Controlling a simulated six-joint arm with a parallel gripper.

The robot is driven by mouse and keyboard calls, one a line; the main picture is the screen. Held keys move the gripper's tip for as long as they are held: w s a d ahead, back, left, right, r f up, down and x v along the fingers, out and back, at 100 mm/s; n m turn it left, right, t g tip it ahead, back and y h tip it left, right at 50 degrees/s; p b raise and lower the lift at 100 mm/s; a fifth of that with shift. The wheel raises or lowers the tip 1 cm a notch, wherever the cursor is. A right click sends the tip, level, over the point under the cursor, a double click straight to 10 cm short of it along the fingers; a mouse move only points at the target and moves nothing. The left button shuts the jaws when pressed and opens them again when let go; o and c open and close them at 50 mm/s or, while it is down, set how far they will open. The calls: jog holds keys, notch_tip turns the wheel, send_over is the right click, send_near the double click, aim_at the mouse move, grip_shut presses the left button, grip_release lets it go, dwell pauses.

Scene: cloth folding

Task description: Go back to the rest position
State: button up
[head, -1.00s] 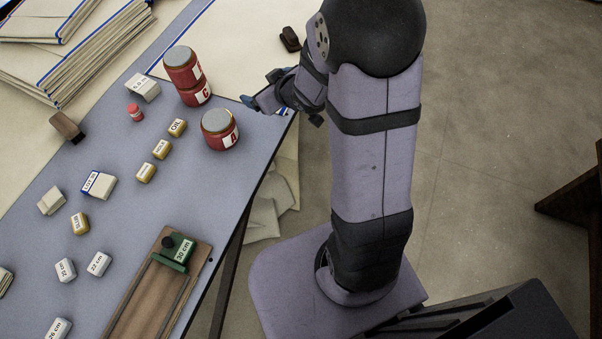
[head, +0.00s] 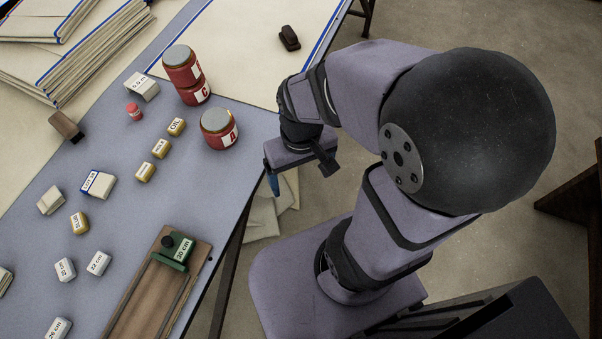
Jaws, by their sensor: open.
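My gripper (head: 272,184) points down just off the right edge of the blue-grey table (head: 228,178), to the right of the red jar marked A (head: 219,130). Its blue fingertips are small and partly hidden under the gripper body, and nothing shows between them. My arm is folded, with its elbow out to the right above my base. A cream cloth (head: 265,50) with a blue edge lies flat at the table's far end, with a small dark block (head: 290,38) on it.
Several small labelled blocks are spread over the table. A wooden rail with a green 30 cm slider (head: 173,251) lies at the near edge. Folded cloths (head: 75,50) are piled at upper left. Pale cloth (head: 266,215) lies below the table edge.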

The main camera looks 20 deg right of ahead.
notch_tip(320, 180, up, 16)
jog(key=p, duration=1.6)
notch_tip(320, 180, down, 23)
jog(key=b, duration=2.2)
jog(key=shift+r+b, duration=0.15)
jog(key=shift+b, duration=0.2)
